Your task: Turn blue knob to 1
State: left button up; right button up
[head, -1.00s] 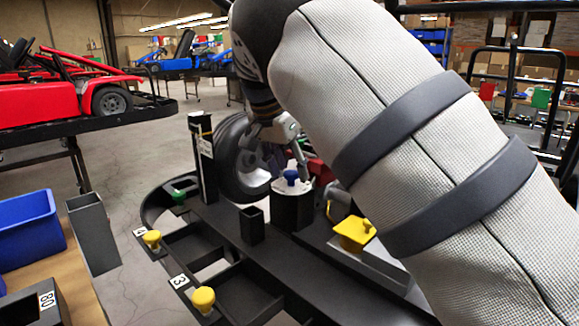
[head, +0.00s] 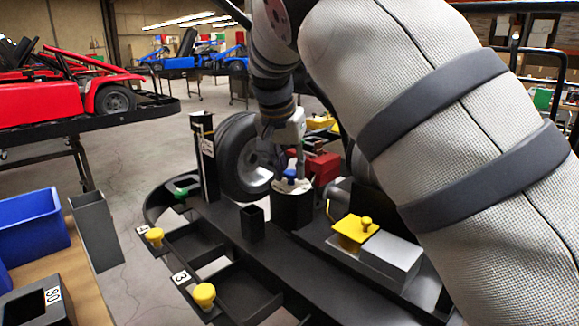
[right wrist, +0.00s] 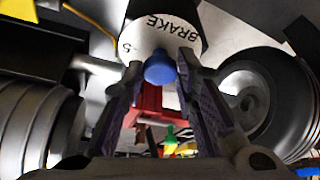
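The blue knob (head: 290,175) stands on a round white-topped dial on a black post (head: 292,208) on the kart stand. In the right wrist view the blue knob (right wrist: 160,68) sits between the two fingers of my right gripper (right wrist: 160,90), with gaps at both sides. The dial face (right wrist: 150,35) reads "BRAKE" and shows a 5 at its left edge; no 1 can be made out. In the head view my right gripper (head: 285,155) is pointed down at the knob and partly hidden by its own wrist. My left gripper is out of view.
A black upright post (head: 204,160) and a tyre (head: 240,155) stand close behind the dial. Yellow knobs (head: 203,294) and a yellow block (head: 355,232) are on the stand. A blue bin (head: 35,228) sits on a table at the left.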

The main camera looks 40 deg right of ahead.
jog(key=o, duration=0.4)
jog(key=shift+d, duration=0.1)
jog(key=shift+o, duration=0.2)
jog(key=v, duration=1.2)
jog(key=shift+f, duration=0.1)
